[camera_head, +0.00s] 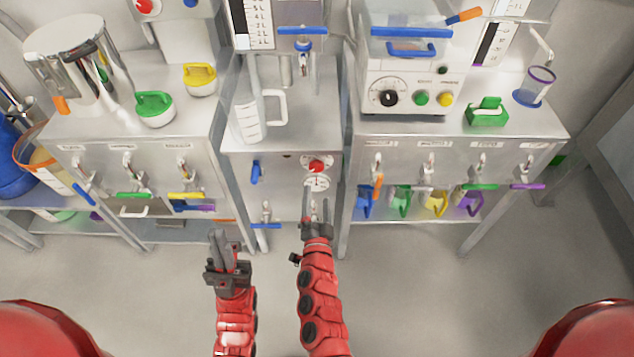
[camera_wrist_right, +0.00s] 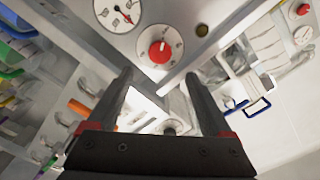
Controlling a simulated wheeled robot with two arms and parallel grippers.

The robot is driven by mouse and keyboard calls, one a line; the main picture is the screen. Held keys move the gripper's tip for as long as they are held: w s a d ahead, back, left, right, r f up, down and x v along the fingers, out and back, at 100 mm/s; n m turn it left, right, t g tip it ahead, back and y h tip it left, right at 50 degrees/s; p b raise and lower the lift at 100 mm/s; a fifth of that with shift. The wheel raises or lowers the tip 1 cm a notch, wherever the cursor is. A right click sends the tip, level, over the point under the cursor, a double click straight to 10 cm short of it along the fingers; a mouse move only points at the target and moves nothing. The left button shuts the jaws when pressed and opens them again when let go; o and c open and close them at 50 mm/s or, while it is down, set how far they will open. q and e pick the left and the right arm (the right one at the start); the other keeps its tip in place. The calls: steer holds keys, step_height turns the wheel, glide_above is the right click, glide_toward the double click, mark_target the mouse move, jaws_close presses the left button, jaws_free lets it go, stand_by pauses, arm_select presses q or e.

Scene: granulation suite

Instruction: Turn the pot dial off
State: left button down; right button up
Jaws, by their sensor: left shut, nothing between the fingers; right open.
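A red dial (camera_head: 316,166) sits on the front panel of the middle steel cabinet, with a round white gauge (camera_head: 317,182) just below it. In the right wrist view the red dial (camera_wrist_right: 160,52) has a white pointer mark and a printed scale around it; the gauge (camera_wrist_right: 117,12) is beside it. My right gripper (camera_head: 317,198) is open and empty, below the dial in the head view. In the wrist view its fingertips (camera_wrist_right: 159,76) are apart, and the dial shows beyond the gap, not between them. My left gripper (camera_head: 218,236) is shut and empty, lower left of the cabinet.
A blue valve handle (camera_head: 256,172) is left of the dial, and more blue handles (camera_head: 266,225) are low on the cabinet. A black knob (camera_head: 388,98) is on the machine at right. Colored scoops (camera_head: 436,203) hang at right. The floor in front is clear.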

steer(key=s, duration=0.7)
steer(key=shift+s, duration=0.3)
